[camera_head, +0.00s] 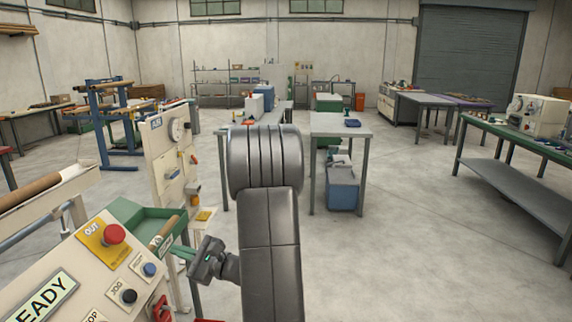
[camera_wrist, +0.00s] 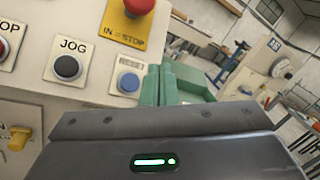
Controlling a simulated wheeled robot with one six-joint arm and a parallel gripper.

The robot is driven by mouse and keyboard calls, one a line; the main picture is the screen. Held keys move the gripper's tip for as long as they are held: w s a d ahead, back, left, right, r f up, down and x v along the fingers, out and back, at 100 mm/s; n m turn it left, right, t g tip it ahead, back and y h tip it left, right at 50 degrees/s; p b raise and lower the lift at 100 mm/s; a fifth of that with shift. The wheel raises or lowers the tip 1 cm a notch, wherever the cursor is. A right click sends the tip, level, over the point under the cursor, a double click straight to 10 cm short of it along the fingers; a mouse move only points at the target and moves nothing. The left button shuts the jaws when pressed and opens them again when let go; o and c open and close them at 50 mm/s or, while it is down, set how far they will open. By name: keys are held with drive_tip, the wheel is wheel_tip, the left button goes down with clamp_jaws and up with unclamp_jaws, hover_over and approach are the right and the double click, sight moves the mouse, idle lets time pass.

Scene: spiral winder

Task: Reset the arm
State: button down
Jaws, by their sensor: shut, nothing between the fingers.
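My gripper (camera_head: 180,251) is at the right edge of the cream control panel (camera_head: 72,285) in the head view. Its green fingers also show in the wrist view (camera_wrist: 161,76), closed together with nothing between them. The fingertips appear just right of the blue reset button (camera_wrist: 129,82), which also shows in the head view (camera_head: 150,270). I cannot tell how far they stand from the panel. My arm fills the middle of the head view and hides part of the floor.
A red stop button (camera_head: 113,234) and a black jog button (camera_head: 128,296) are on the panel. A green tray (camera_head: 127,210) adjoins it. A gauge board (camera_head: 158,150) stands behind. A grey table (camera_head: 340,124) stands ahead; the floor to the right (camera_head: 410,240) is clear.

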drive_tip(key=a+f+b, duration=0.3)
drive_tip(key=b, duration=0.1)
drive_tip(key=shift+w, duration=0.1)
drive_tip(key=r+p, duration=0.1)
drive_tip(key=p, duration=0.2)
drive_tip(key=shift+p, duration=0.3)
